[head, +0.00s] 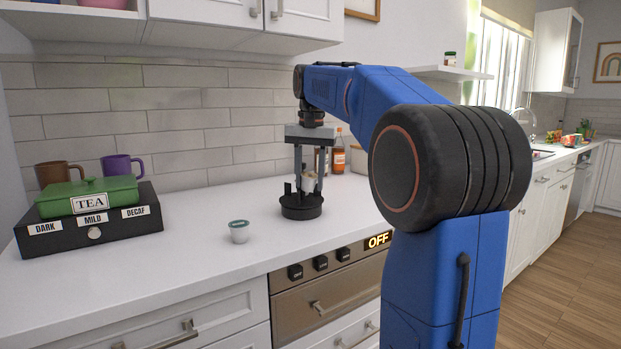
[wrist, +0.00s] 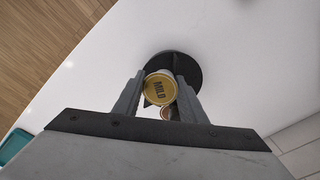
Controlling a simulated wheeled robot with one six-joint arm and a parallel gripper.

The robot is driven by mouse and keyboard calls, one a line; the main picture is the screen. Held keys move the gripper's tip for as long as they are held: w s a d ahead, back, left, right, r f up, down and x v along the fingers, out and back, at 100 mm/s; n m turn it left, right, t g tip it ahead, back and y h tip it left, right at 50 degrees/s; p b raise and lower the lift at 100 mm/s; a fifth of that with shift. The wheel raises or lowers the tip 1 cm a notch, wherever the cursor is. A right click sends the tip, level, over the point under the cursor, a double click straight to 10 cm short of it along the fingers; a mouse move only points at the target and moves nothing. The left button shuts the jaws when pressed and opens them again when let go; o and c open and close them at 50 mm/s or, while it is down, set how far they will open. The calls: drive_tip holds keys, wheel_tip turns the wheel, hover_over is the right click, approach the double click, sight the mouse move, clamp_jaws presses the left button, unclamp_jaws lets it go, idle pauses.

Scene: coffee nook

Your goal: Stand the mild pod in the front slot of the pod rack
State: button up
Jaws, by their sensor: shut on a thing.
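My gripper (head: 308,186) points down over the black round pod rack (head: 301,210) on the white counter. It is shut on the mild pod, whose gold lid reading MILD (wrist: 160,88) faces up between the fingers in the wrist view. In the head view the pod (head: 309,183) is a small pale shape, partly hidden by the fingers. The rack's dark disc (wrist: 187,66) lies below the pod in the wrist view. A second, copper-coloured lid (wrist: 167,113) shows beside the mild pod, partly covered. I cannot tell whether the mild pod touches the rack.
A green-lidded pod (head: 239,232) stands on the counter left of the rack. A black drawer box (head: 90,232) labelled DARK, MILD, DECAF carries a green TEA tin (head: 88,196). Mugs (head: 122,167) and bottles (head: 337,153) stand near the wall. A teal object (wrist: 14,146) edges the wrist view.

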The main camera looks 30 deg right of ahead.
sight(310, 175)
drive_tip(key=o, duration=1.2)
drive_tip(key=f, duration=0.2)
drive_tip(key=f+g, duration=0.1)
drive_tip(key=f, duration=0.1)
drive_tip(key=shift+s+d, duration=0.1)
drive_tip(key=shift+s, duration=0.1)
drive_tip(key=shift+a, duration=0.2)
drive_tip(key=shift+w+r, duration=0.15)
drive_tip(key=shift+r, duration=0.4)
drive_tip(key=r, duration=1.2)
drive_tip(key=shift+w+d, duration=0.15)
drive_tip(key=shift+w, duration=0.1)
drive_tip(key=shift+s, duration=0.1)
